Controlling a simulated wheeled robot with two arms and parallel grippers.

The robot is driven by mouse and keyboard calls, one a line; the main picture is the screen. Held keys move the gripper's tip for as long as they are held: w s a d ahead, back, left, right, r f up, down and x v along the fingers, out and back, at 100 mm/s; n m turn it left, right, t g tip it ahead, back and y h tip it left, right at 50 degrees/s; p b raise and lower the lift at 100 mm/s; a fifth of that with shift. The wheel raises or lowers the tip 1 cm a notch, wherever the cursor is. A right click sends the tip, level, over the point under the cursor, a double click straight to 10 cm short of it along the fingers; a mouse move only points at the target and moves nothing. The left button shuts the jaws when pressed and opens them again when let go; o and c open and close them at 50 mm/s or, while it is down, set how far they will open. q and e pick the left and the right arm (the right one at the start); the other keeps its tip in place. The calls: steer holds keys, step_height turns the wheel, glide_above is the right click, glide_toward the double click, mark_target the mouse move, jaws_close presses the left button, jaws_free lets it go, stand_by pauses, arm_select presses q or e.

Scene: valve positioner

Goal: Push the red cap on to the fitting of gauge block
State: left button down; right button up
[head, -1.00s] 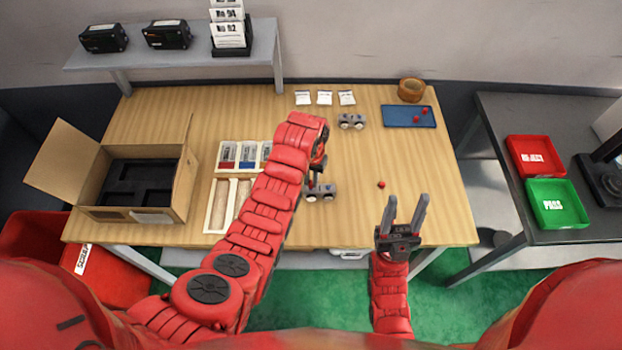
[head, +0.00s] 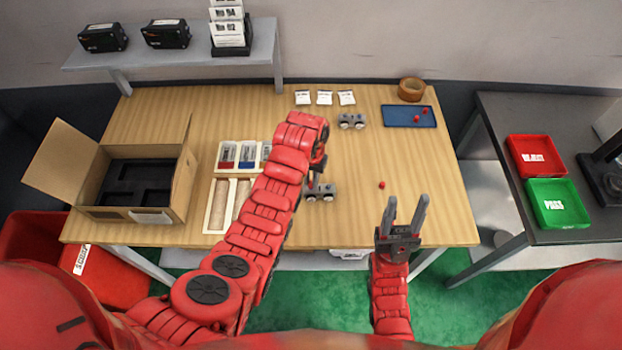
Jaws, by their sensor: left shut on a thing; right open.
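A grey gauge block (head: 326,192) with round gauges lies on the table in the middle. My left gripper (head: 312,188) is shut on it from the left; the arm hides part of the block and most of the fingers. A second gauge block (head: 352,121) stands farther back. A small red cap (head: 382,185) lies alone on the table to the right of the held block. Two more red caps (head: 420,115) lie on the blue mat. My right gripper (head: 406,215) is open and empty near the front edge, below the loose cap. The fitting is too small to make out.
A blue mat (head: 396,121) and a tape roll (head: 412,89) are at the back right. Three white packets (head: 324,98) lie at the back. An open cardboard box (head: 180,190) and a sectioned tray (head: 212,218) are at left.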

mark_target(311, 182)
arm_select(q)
steer(key=shift+f+b, duration=0.35)
steer(key=shift+f, duration=0.15)
steer(key=c, duration=0.8)
jaws_free()
steer(key=shift+o, duration=0.2)
steer(key=shift+r, duration=0.3)
step_height(311, 182, up, 2)
steer(key=shift+w+r+b, duration=0.1)
steer(key=shift+b, duration=0.7)
step_height(311, 182, up, 15)
steer(key=p, duration=1)
steer(key=shift+f, duration=0.2)
